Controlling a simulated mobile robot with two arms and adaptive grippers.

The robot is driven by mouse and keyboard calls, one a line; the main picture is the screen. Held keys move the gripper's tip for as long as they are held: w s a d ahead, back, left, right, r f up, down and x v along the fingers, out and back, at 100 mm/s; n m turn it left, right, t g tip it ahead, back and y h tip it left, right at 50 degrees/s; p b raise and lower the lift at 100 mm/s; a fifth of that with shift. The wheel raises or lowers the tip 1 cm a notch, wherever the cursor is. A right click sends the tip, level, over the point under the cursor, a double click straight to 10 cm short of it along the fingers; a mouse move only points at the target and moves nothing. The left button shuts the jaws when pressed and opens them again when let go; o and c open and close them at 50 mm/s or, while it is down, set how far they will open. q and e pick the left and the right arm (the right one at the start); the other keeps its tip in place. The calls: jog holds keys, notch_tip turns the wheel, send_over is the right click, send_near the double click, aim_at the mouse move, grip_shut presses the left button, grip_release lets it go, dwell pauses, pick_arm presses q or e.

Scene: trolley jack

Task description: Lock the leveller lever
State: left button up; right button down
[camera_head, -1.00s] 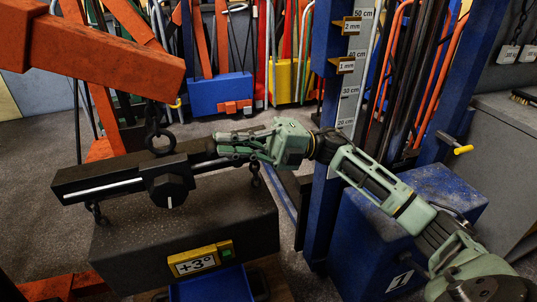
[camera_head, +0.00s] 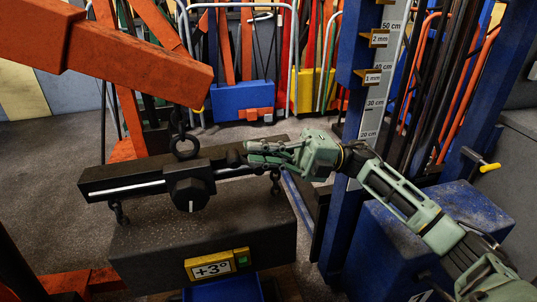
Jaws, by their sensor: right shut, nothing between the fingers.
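The leveller is a black beam (camera_head: 110,181) hanging from a dark hook and ring (camera_head: 184,147) under the orange boom. A pale rod (camera_head: 128,189) runs along its front, and a black knob (camera_head: 190,192) with an upright white mark sits near its middle. My green right gripper (camera_head: 254,153) is shut at the beam's right end, with nothing seen between its fingers. It covers that end; I cannot make out a separate lever there or tell whether the fingers touch the beam. My left gripper is not in view.
A dark block (camera_head: 150,245) hangs below the beam, with a yellow-framed "+3°" sign (camera_head: 212,269) and green square. The orange boom (camera_head: 140,65) crosses the upper left. A blue post (camera_head: 350,215) and blue box (camera_head: 465,208) stand right. A yellow-tipped handle (camera_head: 489,167) is farther right.

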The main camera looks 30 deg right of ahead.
jog(key=v, duration=1)
